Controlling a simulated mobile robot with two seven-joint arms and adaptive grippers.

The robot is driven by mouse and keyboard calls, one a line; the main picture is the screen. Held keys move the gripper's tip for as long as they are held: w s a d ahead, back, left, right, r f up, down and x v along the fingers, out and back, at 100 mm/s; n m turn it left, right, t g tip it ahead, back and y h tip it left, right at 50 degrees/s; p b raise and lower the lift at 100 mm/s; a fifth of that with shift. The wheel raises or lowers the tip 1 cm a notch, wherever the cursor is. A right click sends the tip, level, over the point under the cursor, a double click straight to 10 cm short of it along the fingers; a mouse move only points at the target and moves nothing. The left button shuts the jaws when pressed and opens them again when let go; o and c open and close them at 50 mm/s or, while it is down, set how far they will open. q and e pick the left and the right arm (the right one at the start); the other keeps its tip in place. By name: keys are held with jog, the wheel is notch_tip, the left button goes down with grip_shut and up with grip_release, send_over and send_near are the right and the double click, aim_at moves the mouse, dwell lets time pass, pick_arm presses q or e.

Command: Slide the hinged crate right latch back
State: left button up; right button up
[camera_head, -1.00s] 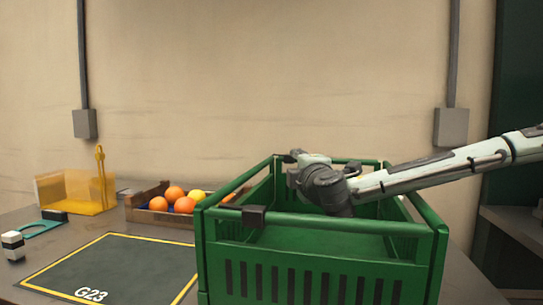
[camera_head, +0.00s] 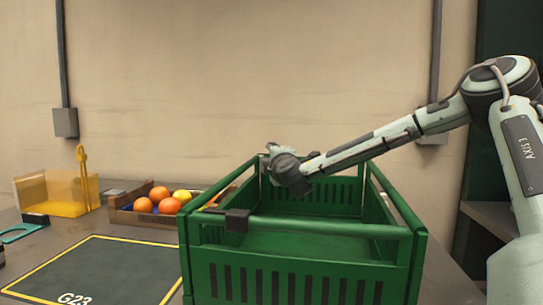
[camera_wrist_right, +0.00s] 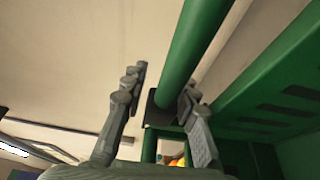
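The green hinged crate (camera_head: 300,283) stands on the table, open at the top. One dark latch block (camera_head: 237,220) sits on its front rail near the left corner. My right gripper (camera_head: 270,156) is at the crate's far left corner and hides part of the rail there. In the right wrist view its two fingers (camera_wrist_right: 161,84) are spread apart. A green rail (camera_wrist_right: 192,55) with a dark block (camera_wrist_right: 160,108) runs between them. The right finger is close beside the rail; I cannot tell whether it touches. My left gripper is out of view.
A wooden box (camera_head: 122,214) holding oranges and a yellow fruit stands left of the crate. A yellow see-through bin (camera_head: 55,196) is farther left. A dark mat marked G23 (camera_head: 100,268) lies clear in front of them.

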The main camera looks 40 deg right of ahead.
jog(key=shift+c, duration=0.3)
grip_shut()
jog(key=s+d, duration=0.2)
jog(key=shift+s, duration=0.35)
jog(key=shift+o, duration=0.3)
grip_release()
